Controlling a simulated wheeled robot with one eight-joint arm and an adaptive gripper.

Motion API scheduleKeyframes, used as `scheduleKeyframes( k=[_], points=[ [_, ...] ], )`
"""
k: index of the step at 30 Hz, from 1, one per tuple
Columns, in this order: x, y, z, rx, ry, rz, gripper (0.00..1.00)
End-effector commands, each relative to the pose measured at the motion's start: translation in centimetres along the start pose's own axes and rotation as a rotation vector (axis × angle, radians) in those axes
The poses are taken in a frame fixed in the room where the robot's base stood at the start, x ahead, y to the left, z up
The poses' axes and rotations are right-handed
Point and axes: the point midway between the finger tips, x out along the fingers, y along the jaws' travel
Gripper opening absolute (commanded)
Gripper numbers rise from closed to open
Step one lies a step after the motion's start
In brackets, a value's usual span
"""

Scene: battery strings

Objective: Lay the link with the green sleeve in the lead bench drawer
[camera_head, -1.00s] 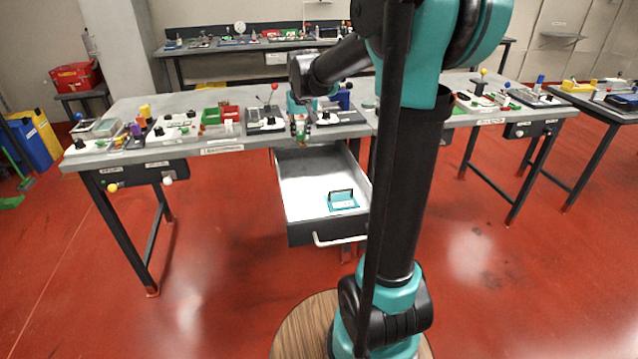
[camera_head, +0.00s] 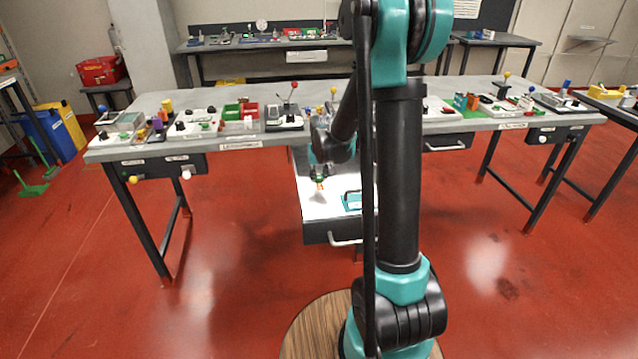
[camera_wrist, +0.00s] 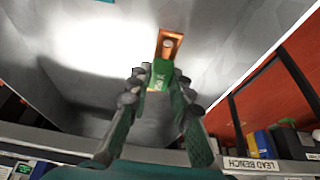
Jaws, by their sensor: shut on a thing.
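The link (camera_wrist: 168,44) has copper ends and a green sleeve (camera_wrist: 161,76). My gripper (camera_wrist: 160,80) is shut on it at the sleeve, with one copper end pointing away from the fingers. In the head view my gripper (camera_head: 318,178) is over the open drawer (camera_head: 318,233), and the link (camera_head: 320,187) shows small and orange below it. The drawer's pale floor (camera_wrist: 90,40) lies beyond the link in the wrist view, with a dark shadow on it. The gap between link and floor is hard to judge.
A teal and white item (camera_head: 352,201) lies in the drawer, right of my gripper and partly behind my arm. The bench (camera_head: 240,146) above carries trays, boxes and ball-topped levers. A "LEAD BENCH" label (camera_wrist: 251,164) shows. The drawer's left side looks clear.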

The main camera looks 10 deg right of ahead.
Motion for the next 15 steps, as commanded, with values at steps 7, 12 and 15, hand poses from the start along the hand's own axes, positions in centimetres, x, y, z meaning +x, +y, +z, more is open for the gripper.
scheduleKeyframes(
  k=[7,12,15],
  points=[
    [2.6,0.0,1.0,0.0,0.0,0.0,0.0],
    [2.8,0.0,1.2,0.0,0.0,0.0,0.0],
    [2.8,0.0,1.2,0.0,0.0,0.0,0.0]
  ],
)
